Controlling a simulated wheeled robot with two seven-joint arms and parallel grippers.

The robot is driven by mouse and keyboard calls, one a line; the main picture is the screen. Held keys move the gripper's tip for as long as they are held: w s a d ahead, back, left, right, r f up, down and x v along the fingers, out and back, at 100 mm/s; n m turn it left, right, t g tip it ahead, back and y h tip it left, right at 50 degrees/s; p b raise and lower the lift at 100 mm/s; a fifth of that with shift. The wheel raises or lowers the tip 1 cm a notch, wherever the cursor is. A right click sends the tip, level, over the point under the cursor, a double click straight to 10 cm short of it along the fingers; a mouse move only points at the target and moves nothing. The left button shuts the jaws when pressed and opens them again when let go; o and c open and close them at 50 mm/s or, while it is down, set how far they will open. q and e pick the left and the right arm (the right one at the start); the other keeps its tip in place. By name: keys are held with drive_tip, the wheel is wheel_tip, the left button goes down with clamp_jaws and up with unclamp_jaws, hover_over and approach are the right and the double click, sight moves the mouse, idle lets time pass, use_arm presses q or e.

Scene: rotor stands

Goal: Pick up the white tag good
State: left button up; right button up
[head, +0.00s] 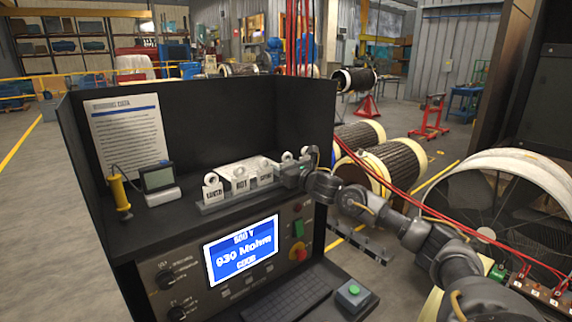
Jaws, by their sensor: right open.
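Several white tags with ring tops stand in a grey holder (232,200) on the black console's shelf. The left tag (212,189), the middle tag (240,181) and a third tag (265,173) carry dark lettering too small to read surely, so I cannot tell which is the good tag. More rings show at the holder's right end, partly hidden by my right gripper (298,170). My right gripper is open, reaching in from the right beside that end. Whether it touches a tag is unclear. My left gripper is out of view.
A lit screen (241,251) reads about 930 Mohm. A handheld meter (159,183) and yellow probe (120,194) stand left of the tags. Dark panels wall the shelf's back and sides. Red cables (400,187) and rotors (395,165) lie to the right.

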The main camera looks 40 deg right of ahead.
sight(283, 157)
drive_tip(key=c, duration=0.5)
drive_tip(key=shift+c, duration=0.2)
drive_tip(key=shift+r, duration=0.15)
drive_tip(key=shift+r, duration=0.2)
wheel_tip(283, 157, up, 2)
drive_tip(key=shift+r+b, duration=0.15)
drive_tip(key=shift+b, duration=0.3)
drive_tip(key=s+a+r+b, duration=0.2)
drive_tip(key=s+a+r, duration=0.6)
drive_tip(key=a+r, duration=0.2)
drive_tip(key=shift+s+a, duration=0.4)
drive_tip(key=shift+a, duration=0.05)
